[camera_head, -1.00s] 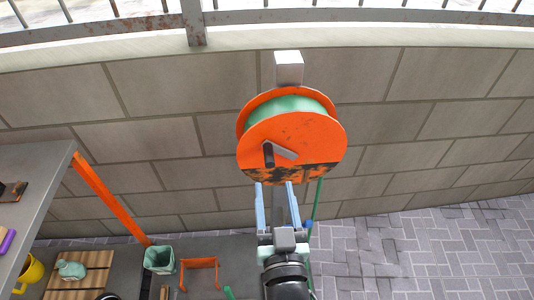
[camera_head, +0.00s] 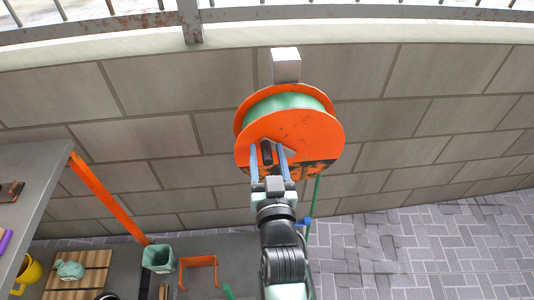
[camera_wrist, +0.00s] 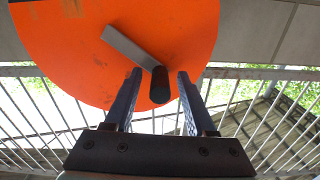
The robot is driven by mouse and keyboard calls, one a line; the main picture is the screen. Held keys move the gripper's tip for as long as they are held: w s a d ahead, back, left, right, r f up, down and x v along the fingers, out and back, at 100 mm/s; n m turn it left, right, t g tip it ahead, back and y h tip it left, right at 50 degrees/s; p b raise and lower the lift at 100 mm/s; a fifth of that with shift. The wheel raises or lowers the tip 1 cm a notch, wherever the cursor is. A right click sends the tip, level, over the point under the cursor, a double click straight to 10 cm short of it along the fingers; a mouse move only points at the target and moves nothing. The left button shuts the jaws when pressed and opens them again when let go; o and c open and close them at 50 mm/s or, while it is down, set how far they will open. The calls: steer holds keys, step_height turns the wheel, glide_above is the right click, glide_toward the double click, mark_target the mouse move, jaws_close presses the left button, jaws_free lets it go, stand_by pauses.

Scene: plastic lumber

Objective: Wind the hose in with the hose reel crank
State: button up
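The orange hose reel (camera_head: 310,130), with pale green hose (camera_head: 285,101) wound on it, is mounted on the wall. Its crank has a grey arm (camera_wrist: 128,47) and a dark cylindrical handle (camera_wrist: 159,85), which also shows in the head view (camera_head: 266,153). My gripper (camera_head: 267,148) is open in front of the reel face, with its two blue fingers on either side of the handle. In the wrist view my gripper (camera_wrist: 158,80) has visible gaps between each finger and the handle. The fingers partly hide the crank arm in the head view.
A green hose length (camera_head: 314,205) hangs from the reel, right of my arm. A grey shelf (camera_head: 45,175) with an orange post (camera_head: 105,195) stands at left. A green pot (camera_head: 158,258) and an orange frame (camera_head: 197,270) are below. Paving at right is mostly clear.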

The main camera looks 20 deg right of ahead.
jaws_close()
stand_by(1.2)
